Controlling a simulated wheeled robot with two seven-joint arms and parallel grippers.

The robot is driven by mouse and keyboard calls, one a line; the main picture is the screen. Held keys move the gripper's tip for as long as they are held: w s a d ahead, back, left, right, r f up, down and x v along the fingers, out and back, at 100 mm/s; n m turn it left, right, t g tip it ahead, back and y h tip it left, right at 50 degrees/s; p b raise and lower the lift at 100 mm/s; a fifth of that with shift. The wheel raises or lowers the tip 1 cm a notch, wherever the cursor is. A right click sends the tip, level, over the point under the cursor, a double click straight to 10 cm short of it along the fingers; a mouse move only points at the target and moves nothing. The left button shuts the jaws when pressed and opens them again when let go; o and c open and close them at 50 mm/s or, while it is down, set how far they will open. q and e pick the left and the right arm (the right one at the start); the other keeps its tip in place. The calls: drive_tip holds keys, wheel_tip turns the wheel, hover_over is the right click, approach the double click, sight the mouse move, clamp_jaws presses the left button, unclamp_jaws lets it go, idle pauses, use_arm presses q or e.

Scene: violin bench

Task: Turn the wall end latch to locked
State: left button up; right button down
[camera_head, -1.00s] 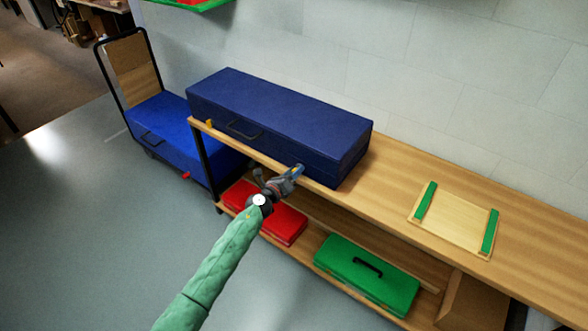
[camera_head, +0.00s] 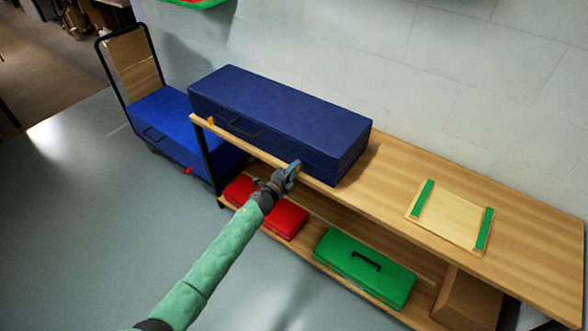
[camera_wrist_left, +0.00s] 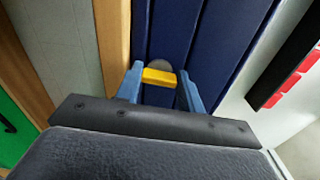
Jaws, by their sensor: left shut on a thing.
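A long blue case (camera_head: 280,108) lies shut on the wooden bench top, with a black handle (camera_head: 245,128) on its front. One yellow latch (camera_head: 210,121) shows at the left end of its front. My left gripper (camera_head: 295,167) is at the right part of the front, by the bench edge. In the left wrist view its blue fingers (camera_wrist_left: 158,88) are shut on another yellow latch (camera_wrist_left: 158,77), which lies crosswise between them. A grey round piece shows behind that latch. The gripper hides most of this latch in the head view. My right gripper is out of view.
A wooden board with green strips (camera_head: 450,217) lies on the bench to the right. A red case (camera_head: 286,220) and a green case (camera_head: 365,268) sit on the lower shelf. A blue trolley (camera_head: 165,120) stands at left. The floor in front is clear.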

use_arm(q)
drive_tip(key=shift+n, duration=0.4)
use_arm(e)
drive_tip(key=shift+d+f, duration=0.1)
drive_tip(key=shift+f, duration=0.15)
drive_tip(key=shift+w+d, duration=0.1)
use_arm(q)
drive_tip(key=o, duration=1)
drive_tip(key=shift+a, duration=0.1)
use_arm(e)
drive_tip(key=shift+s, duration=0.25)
use_arm(q)
drive_tip(key=shift+f, duration=0.1)
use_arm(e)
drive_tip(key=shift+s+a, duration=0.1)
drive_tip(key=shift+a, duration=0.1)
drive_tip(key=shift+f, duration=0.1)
